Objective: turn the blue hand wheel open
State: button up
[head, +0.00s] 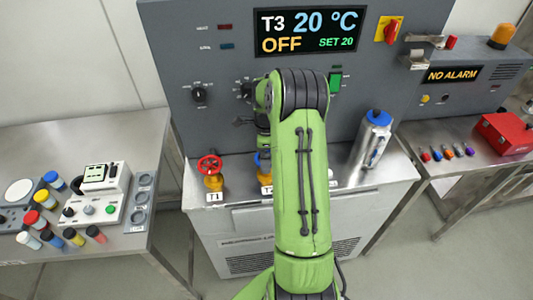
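The blue hand wheel (261,158) sits on a brass valve at the front of the grey control cabinet. Only its left edge shows, because my green arm covers the rest. My gripper (243,122) is mostly hidden behind my arm. A dark part of it shows just above the blue wheel in the picture, in front of the panel. I cannot tell whether it touches the wheel or whether its fingers are open.
A red hand wheel (210,165) on a valve labelled T1 stands to the left. A metal bottle with a blue cap (372,140) stands on the right of the ledge. The cabinet display (310,31) reads T3, 20 °C, OFF. A crowded side table (60,140) is at left.

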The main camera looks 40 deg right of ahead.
jog(key=c, duration=0.9)
jog(key=shift+o, duration=0.2)
jog(key=shift+n, duration=0.3)
